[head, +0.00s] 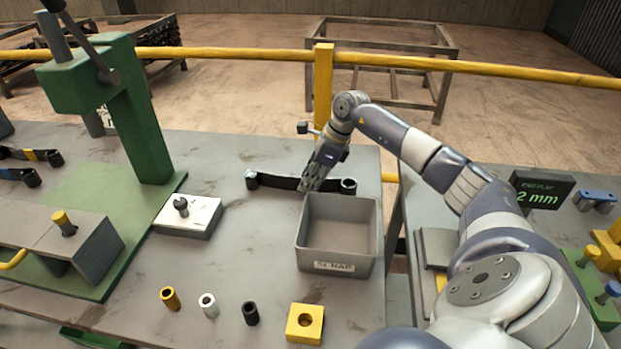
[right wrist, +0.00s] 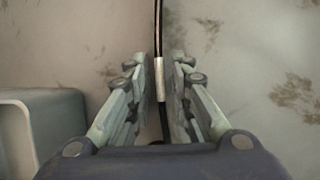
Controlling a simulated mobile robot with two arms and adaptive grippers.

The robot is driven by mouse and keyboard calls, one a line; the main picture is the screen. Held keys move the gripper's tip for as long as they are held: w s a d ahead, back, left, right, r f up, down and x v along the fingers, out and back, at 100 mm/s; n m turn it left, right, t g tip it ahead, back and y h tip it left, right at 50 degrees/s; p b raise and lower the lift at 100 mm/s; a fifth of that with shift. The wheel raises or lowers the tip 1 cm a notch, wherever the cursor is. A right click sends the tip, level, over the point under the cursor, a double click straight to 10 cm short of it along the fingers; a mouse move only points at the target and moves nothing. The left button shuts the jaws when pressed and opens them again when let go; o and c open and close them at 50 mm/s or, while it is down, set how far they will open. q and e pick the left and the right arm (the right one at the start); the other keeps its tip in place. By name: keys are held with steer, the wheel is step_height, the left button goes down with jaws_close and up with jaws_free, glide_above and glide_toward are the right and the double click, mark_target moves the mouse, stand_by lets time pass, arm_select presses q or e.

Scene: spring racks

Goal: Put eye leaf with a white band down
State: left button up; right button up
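The dark eye leaf (head: 275,181) rests on the grey table just behind the scrap bin, with an eye at each end. In the right wrist view it runs edge-on between the fingers, and its white band (right wrist: 159,76) shows there. In the head view the band is hidden by my right gripper (head: 311,185), which points down over the leaf's middle. In the right wrist view my right gripper (right wrist: 160,98) has its fingers on either side of the leaf, with narrow gaps visible, so it is slightly open. My left gripper is not in view.
A grey scrap bin (head: 337,267) stands right in front of the leaf. A green press (head: 130,110), a white block (head: 188,216), small bushes and a yellow block (head: 305,323) stand around. Leaves with coloured bands (head: 30,155) lie far left. Table behind the leaf is clear.

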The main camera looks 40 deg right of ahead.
steer(key=shift+r, duration=0.1)
steer(key=v, duration=1.2)
steer(key=shift+b, duration=0.45)
